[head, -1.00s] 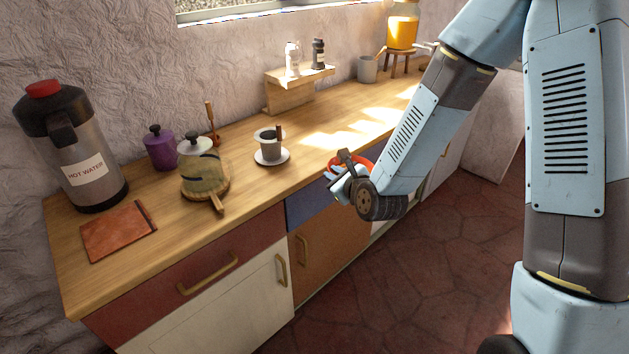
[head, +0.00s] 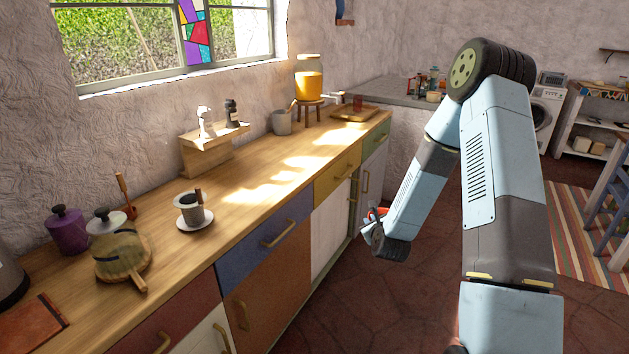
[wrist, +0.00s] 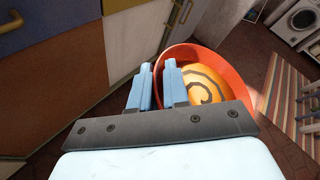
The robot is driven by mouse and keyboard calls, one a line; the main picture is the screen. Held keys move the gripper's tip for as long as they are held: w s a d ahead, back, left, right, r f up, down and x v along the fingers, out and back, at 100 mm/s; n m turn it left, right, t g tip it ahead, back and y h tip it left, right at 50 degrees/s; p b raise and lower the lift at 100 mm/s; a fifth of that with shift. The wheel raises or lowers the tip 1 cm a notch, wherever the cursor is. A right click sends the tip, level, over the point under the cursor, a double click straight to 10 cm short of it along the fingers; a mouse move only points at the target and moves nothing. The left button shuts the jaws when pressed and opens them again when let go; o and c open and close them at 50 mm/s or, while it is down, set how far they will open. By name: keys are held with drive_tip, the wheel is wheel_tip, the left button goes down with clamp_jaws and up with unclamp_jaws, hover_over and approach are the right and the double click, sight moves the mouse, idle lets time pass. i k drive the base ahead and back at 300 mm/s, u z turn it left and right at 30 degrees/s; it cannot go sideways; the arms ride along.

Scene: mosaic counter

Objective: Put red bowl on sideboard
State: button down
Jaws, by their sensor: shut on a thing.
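The red bowl (wrist: 240,83) shows in the wrist view, orange-red outside, with a yellow-orange inside that bears a dark spiral. My gripper (wrist: 159,68) is shut on the bowl's near left wall, with its blue fingers at the rim. In the head view only a small red part of the bowl (head: 377,212) shows by my gripper (head: 368,226); my arm hides the rest. The gripper holds the bowl out over the floor, in front of the cabinets. I cannot tell for sure which piece of furniture is the sideboard.
A wooden counter (head: 246,212) runs along the wall, bearing a cup on a saucer (head: 193,213), a small shelf (head: 214,148) and a juice jar (head: 308,82). A grey counter (head: 388,92) stands behind. Tiled floor (head: 415,290) is open; a striped rug (head: 575,235) and blue chair (head: 612,215) stand right.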

sight(308, 149)
drive_tip(key=z, duration=0.1)
drive_tip(key=i, duration=1.75)
drive_tip(key=z, duration=0.35)
